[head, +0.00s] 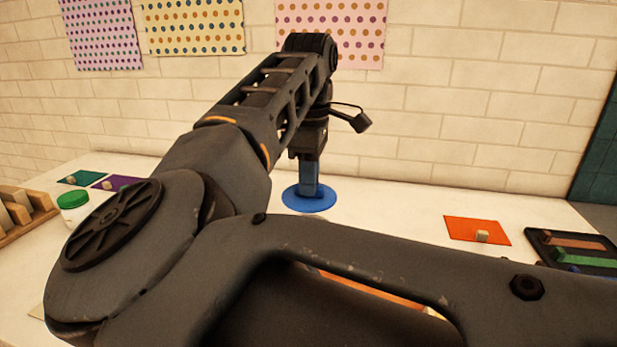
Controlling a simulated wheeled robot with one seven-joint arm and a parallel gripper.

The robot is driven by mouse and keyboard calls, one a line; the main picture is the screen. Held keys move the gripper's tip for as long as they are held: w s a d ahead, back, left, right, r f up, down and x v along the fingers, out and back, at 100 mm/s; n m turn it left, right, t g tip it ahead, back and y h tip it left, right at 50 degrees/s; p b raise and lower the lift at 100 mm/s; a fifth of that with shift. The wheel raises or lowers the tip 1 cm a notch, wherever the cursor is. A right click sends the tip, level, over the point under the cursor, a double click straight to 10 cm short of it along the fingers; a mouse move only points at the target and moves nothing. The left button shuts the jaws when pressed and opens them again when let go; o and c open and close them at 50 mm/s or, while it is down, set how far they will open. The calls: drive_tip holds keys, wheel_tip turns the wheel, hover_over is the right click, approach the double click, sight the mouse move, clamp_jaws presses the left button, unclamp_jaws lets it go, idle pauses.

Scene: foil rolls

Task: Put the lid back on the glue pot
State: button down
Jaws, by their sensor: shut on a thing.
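A small white jar (74,213) with a green top (72,199) stands upright at the far left, partly behind my arm. I cannot tell whether it is the glue pot, or whether the green top is a lid. My gripper (310,191) points down at the back of the table, over a flat blue disc (325,206). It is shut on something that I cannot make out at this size. The fingertips are low, at or just above the disc; I cannot tell if they touch it. I cannot identify a loose lid.
Left are a green mat (79,176) and a purple mat (124,182) with small blocks, and a wooden rack (22,226). Right are an orange mat (468,228) with a block and a dark tray (545,239). The table between disc and orange mat is clear. A brick wall stands behind.

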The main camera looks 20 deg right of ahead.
drive_tip(key=shift+f+b, duration=0.75)
drive_tip(key=shift+f, duration=1)
drive_tip(key=shift+f+b, duration=0.8)
drive_tip(key=shift+f, duration=0.4)
drive_tip(key=shift+f+b, duration=0.2)
drive_tip(key=shift+b, duration=0.35)
idle(0.6)
drive_tip(key=c, duration=0.5)
unclamp_jaws()
drive_tip(key=shift+c, duration=0.2)
drive_tip(key=shift+r, duration=0.15)
